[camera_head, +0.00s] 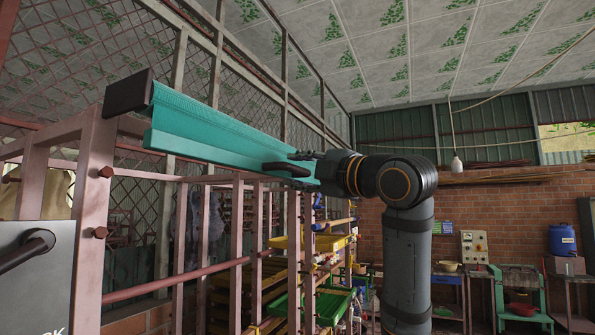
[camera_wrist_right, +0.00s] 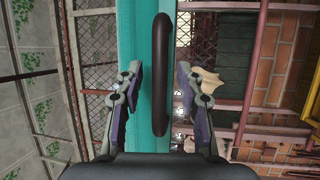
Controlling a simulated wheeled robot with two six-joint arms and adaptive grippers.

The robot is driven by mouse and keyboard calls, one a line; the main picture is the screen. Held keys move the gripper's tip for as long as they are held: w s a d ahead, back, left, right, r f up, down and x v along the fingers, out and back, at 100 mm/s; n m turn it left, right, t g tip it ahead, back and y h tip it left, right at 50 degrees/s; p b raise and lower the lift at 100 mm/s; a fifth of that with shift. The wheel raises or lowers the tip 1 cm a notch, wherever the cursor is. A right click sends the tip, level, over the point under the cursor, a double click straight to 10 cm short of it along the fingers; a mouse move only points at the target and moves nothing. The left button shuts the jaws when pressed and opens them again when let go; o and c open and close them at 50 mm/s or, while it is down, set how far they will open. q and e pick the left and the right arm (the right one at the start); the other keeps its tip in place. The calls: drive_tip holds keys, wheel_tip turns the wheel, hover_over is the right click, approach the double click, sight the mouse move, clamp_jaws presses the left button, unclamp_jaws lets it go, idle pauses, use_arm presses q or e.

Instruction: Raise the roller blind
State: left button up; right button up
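The roller blind (camera_head: 215,130) is a teal slatted strip with a black end cap (camera_head: 128,93), seen from the side at the upper left of the head view. A dark oval handle (camera_head: 284,169) is on its lower edge near my right gripper (camera_head: 300,165). In the right wrist view the teal blind (camera_wrist_right: 125,30) runs up the picture and the long dark handle (camera_wrist_right: 161,75) stands before it. My right gripper (camera_wrist_right: 158,85) is open, its fingers on either side of the handle with gaps visible. My left gripper is not in view.
A pinkish metal frame (camera_head: 90,200) stands below and left of the blind. A grey box (camera_head: 35,280) with a dark lever is at the lower left. Shelves with yellow and green trays (camera_head: 330,300) stand behind. A bulb (camera_head: 457,163) hangs at the right.

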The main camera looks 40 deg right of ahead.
drive_tip(key=s+f, duration=0.1)
drive_tip(key=s, duration=0.6)
drive_tip(key=shift+s+f, duration=0.1)
drive_tip(key=shift+s, duration=0.05)
idle(0.3)
